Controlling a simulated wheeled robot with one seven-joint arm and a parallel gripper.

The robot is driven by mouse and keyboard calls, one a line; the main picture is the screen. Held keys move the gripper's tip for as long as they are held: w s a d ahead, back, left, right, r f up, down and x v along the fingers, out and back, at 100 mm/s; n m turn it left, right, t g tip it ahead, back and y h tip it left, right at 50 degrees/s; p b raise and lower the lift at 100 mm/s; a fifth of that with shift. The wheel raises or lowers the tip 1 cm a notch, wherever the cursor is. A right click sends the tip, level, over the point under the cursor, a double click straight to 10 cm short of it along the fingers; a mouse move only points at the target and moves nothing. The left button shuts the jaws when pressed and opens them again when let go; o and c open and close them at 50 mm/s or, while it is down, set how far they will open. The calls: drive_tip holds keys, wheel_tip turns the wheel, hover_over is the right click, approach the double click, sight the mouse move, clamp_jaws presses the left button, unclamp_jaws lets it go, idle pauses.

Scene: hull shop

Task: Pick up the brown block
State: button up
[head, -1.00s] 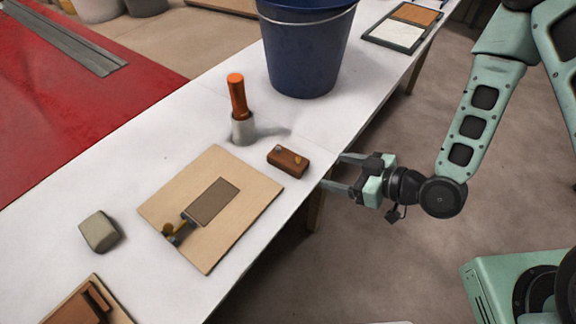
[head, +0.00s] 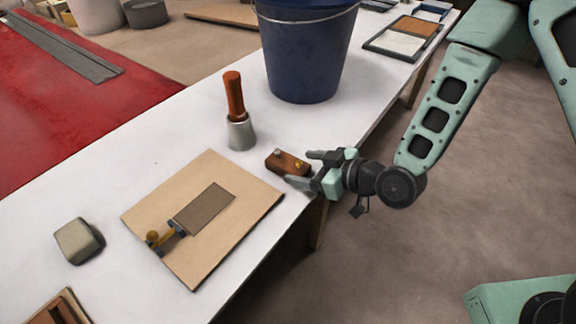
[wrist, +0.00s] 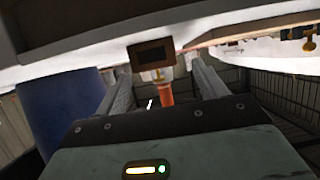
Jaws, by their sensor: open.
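The brown block (head: 288,162) lies on the white table near its right edge, between the wooden board and the blue bucket. It has small metal-coloured spots on top. My gripper (head: 302,170) is open and reaches in from the right. Its fingers point at the block, with the fingertips beside its right end. In the wrist view the brown block (wrist: 150,54) shows ahead, between the two open fingers (wrist: 160,80). I cannot tell whether a finger touches it.
A mallet-like tool with an orange handle (head: 234,95) stands behind the block. A blue bucket (head: 305,50) stands farther back. A grey block (head: 78,241) sits at left. White table between them is clear.

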sight(291, 164)
drive_tip(key=x, duration=0.5)
drive_tip(key=shift+w+p, duration=0.1)
drive_tip(key=shift+p, duration=0.2)
drive_tip(key=c, duration=1.1)
drive_tip(key=shift+r, duration=0.1)
